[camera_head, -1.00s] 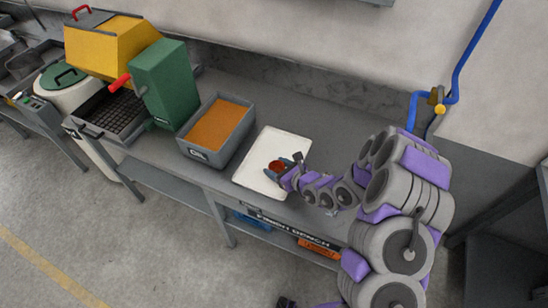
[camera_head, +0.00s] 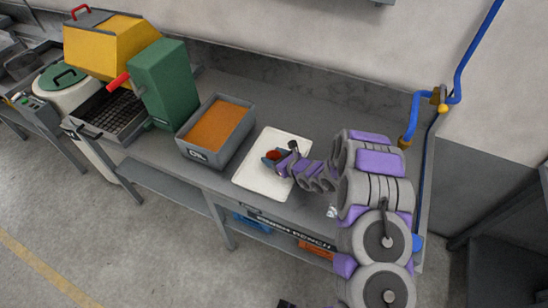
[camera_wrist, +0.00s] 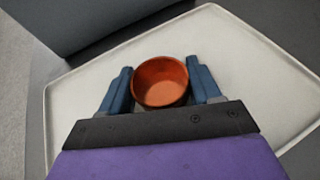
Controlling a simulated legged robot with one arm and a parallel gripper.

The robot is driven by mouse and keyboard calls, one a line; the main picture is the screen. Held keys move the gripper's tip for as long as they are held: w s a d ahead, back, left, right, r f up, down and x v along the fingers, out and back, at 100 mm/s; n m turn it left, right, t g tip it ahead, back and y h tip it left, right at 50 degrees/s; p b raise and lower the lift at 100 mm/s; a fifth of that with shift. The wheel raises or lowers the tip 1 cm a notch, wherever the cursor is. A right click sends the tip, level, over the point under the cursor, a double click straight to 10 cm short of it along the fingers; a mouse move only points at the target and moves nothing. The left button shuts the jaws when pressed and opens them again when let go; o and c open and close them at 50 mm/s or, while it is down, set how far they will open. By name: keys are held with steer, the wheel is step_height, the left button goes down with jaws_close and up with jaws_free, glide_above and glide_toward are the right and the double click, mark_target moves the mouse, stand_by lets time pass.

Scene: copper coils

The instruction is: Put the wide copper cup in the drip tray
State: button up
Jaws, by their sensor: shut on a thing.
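The wide copper cup (camera_wrist: 160,82) is between the two blue fingers of my gripper (camera_wrist: 160,88) in the wrist view, with its open mouth facing the camera. My gripper is shut on it. In the head view the cup (camera_head: 272,155) shows as a small red-orange spot at the gripper (camera_head: 277,159). Both are over the white drip tray (camera_head: 255,183), which fills much of the wrist view (camera_wrist: 82,98). I cannot tell whether the cup's base touches the tray.
A grey bin with orange contents (camera_head: 205,158) stands left of the tray. A green machine (camera_head: 165,85) and a yellow hopper (camera_head: 103,45) stand farther left on the bench. The bench behind the tray (camera_head: 300,110) is clear. Blue pipes (camera_head: 460,80) run up the wall at right.

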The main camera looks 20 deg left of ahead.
steer(key=o, duration=1.1)
steer(key=shift+o, duration=0.2)
steer(key=shift+d+r, duration=0.1)
steer(key=shift+s+d+r, duration=0.15)
steer(key=shift+d, duration=0.2)
steer(key=p+v, duration=0.1)
steer(key=v, duration=1)
steer(key=shift+s, duration=0.1)
